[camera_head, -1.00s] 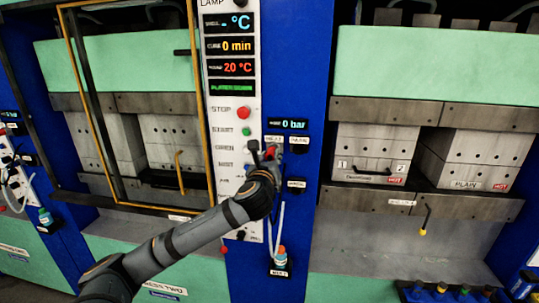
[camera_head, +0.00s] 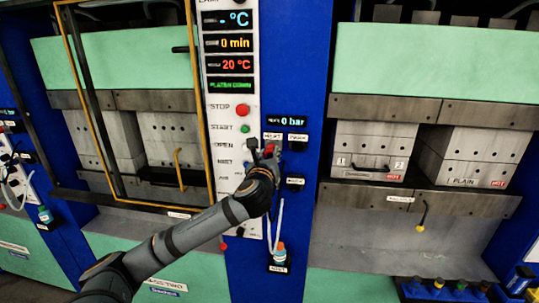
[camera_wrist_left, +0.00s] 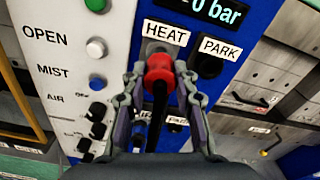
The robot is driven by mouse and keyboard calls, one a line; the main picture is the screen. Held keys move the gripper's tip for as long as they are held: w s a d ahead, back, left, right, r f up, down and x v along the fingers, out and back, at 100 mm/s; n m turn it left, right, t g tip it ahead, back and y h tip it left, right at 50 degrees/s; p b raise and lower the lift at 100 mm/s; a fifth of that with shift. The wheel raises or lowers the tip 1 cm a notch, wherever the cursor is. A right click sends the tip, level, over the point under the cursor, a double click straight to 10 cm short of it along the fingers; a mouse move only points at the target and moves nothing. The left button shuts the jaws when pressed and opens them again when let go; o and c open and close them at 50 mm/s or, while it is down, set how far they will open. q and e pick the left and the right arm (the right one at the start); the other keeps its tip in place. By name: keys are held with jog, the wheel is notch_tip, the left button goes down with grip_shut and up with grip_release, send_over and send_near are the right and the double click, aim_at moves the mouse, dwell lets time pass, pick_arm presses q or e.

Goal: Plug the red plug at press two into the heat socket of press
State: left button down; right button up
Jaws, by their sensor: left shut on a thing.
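My left gripper (camera_head: 263,152) reaches in from the left to the blue column at press two. In the left wrist view its fingers (camera_wrist_left: 157,82) are shut around the red plug (camera_wrist_left: 158,66), with a dark cable hanging behind it. The plug points at the grey heat socket (camera_wrist_left: 153,46) just under the HEAT label (camera_wrist_left: 166,34). Its front end is at or against this socket; I cannot tell how deep it sits. The dark PARK socket (camera_wrist_left: 208,65) beside it shows no plug. The red plug also shows small in the head view (camera_head: 269,149). My right gripper is out of view.
The white control panel (camera_head: 231,130) with knobs and buttons lies close left of the gripper. A 0 bar display (camera_head: 287,121) sits just above. A spray bottle (camera_head: 279,253) stands below on the column. The press with hot blocks (camera_head: 370,150) is to the right.

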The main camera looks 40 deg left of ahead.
aim_at(268, 157)
pick_arm(q)
jog(key=shift+p, duration=0.45)
dwell(0.6)
jog(key=shift+p+x, duration=0.45)
jog(key=shift+x, duration=1)
dwell(0.3)
jog(key=c, duration=1)
grip_release()
jog(key=shift+w, duration=0.1)
jog(key=shift+o, duration=0.2)
jog(key=v, duration=0.7)
jog(key=shift+s, duration=0.2)
